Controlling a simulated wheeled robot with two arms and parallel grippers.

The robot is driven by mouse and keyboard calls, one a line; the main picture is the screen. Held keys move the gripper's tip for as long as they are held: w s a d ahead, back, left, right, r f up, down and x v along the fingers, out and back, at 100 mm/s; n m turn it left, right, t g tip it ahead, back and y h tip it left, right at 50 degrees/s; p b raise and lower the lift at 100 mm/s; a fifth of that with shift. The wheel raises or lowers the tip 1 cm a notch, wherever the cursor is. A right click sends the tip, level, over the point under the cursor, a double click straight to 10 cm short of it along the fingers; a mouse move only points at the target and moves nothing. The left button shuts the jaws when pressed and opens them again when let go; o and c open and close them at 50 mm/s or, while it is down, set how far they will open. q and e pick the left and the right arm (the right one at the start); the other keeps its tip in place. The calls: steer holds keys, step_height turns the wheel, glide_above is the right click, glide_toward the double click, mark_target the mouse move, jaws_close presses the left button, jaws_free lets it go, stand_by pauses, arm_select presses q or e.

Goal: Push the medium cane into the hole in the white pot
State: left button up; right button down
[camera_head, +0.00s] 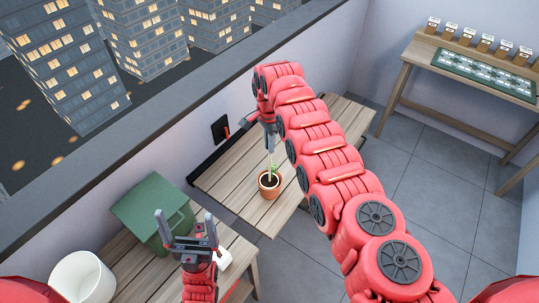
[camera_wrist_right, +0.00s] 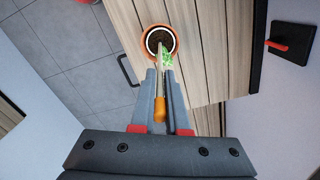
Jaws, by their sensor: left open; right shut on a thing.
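My right gripper (camera_head: 268,122) is shut on a thin pale cane (camera_head: 270,150) with an orange end (camera_wrist_right: 159,108). It holds the cane roughly upright above a terracotta pot (camera_head: 269,191) on the wooden bench. In the right wrist view the pot (camera_wrist_right: 174,35) has dark soil and a small green plant (camera_wrist_right: 168,58). The cane's lower end reaches the pot opening; I cannot tell whether it is in a hole. A white round container (camera_head: 82,278) stands at the lower left in the head view. My left gripper (camera_head: 186,222) is open and empty over the near bench.
A green box (camera_head: 152,212) stands on the near bench, and a small white object (camera_head: 223,259) lies beside my left gripper. A black wall plate with a red handle (camera_head: 221,130) is behind the bench. A side table (camera_head: 460,70) with a tray stands far right.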

mark_target(270, 161)
step_height(270, 161, down, 4)
steer(key=shift+r+b, duration=0.1)
steer(key=shift+b, duration=1.15)
steer(key=c, duration=0.9)
jaws_free()
steer(key=shift+w, duration=0.1)
